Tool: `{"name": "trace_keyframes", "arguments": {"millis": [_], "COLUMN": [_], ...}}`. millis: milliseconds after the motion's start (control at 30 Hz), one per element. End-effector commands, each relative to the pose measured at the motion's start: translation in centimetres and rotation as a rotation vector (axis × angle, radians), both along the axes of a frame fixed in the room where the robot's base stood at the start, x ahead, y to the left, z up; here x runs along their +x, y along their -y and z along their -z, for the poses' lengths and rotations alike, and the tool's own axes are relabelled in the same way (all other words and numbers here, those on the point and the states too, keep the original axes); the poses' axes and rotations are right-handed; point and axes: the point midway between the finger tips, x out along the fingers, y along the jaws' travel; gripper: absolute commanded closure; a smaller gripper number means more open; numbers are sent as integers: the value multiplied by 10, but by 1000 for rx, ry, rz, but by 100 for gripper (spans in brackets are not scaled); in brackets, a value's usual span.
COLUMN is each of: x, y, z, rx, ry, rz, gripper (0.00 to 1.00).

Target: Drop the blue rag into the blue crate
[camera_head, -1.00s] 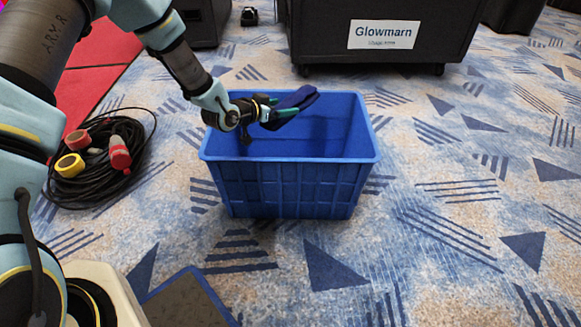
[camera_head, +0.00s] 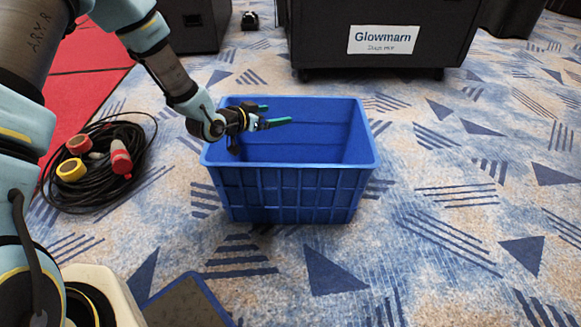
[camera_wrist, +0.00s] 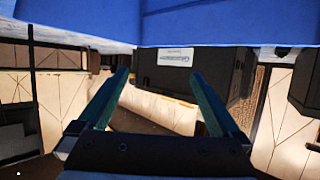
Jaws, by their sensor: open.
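The blue crate (camera_head: 285,192) stands upright on the carpet in the middle of the head view. My gripper (camera_head: 279,114) is over the left part of its opening, with its two green fingers apart and nothing between them. The wrist view also shows the fingers (camera_wrist: 160,75) spread and empty, with blue crate surface (camera_wrist: 230,22) across the top. The blue rag is in neither view now. The crate's front wall hides most of its floor, so I cannot see whether the rag lies there.
A black case (camera_head: 450,35) with a Glowmarn label stands behind the crate. A coil of black cable (camera_head: 97,190) with red and yellow connectors lies on the left, beside a red mat (camera_head: 90,65). Carpet to the right is clear.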

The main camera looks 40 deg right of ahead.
Motion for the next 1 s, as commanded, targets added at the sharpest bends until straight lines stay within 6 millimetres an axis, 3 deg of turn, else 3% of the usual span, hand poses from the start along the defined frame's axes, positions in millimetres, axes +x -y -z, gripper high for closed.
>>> {"name": "trace_keyframes", "arguments": {"millis": [100, 333, 1000], "x": [-2, -6, -4], "y": [-23, -53, -62], "z": [-12, -23, -26], "rx": [1, 1, 10], "ry": [1, 0, 2], "rz": [-2, -1, -8], "gripper": [0, 0, 0]}}
